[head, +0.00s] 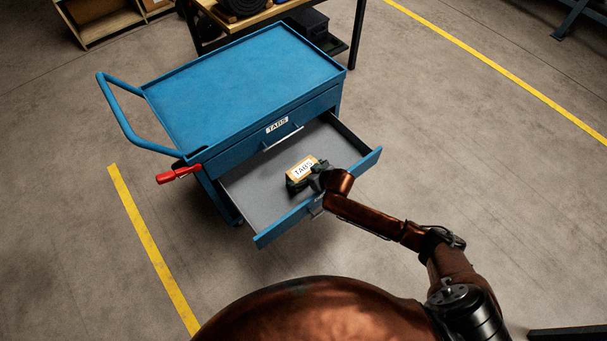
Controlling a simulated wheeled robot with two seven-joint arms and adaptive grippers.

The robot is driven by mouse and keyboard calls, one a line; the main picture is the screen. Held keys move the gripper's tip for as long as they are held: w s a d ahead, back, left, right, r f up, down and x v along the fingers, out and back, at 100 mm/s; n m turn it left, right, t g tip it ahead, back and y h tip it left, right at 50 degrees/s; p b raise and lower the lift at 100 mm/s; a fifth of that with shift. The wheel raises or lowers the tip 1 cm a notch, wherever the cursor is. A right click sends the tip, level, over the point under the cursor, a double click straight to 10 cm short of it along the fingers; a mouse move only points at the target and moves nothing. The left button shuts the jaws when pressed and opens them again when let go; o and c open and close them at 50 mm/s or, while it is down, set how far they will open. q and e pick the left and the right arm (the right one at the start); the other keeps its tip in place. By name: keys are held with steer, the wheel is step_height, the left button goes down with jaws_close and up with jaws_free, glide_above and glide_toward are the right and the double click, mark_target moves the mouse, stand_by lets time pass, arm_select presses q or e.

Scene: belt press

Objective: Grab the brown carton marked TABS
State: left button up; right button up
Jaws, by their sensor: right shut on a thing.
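The brown carton (301,170) has a white label marked TABS on its top. It is in the open drawer (250,187) of the blue tool cart (236,82), near the drawer's front. My right gripper (304,178) reaches over the drawer front and is shut on the carton, with dark fingers at its sides. I cannot tell whether the carton touches the drawer floor. My left gripper is not in view.
The cart has a push handle (122,118) at left and a red lever (178,173) at its near corner. A closed drawer labelled TABS (277,125) sits above the open one. A workbench (262,17) stands behind. Yellow lines mark the clear floor.

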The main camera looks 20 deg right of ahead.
mark_target(302, 169)
steer(key=c, duration=0.4)
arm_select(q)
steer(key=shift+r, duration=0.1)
arm_select(e)
steer(key=shift+r, duration=0.15)
steer(key=shift+r, duration=0.2)
steer(key=r+p, duration=0.2)
steer(key=r, duration=0.1)
steer(key=shift+s+a+r, duration=0.15)
steer(key=shift+s+r, duration=0.05)
steer(key=shift+r, duration=0.1)
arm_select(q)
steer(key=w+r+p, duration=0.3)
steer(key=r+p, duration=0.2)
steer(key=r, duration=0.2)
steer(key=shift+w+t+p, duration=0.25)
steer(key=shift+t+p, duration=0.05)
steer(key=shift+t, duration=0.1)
arm_select(e)
steer(key=shift+s+a+r, duration=0.8)
steer(key=shift+s+r, duration=0.65)
steer(key=shift+s, duration=0.65)
steer(key=shift+s+a+r, duration=0.75)
steer(key=shift+s+r, duration=0.75)
steer(key=shift+s, duration=0.6)
steer(key=shift+s+a+r, duration=0.8)
steer(key=shift+s+r, duration=0.65)
steer(key=shift+s, duration=0.65)
steer(key=shift+r, duration=0.1)
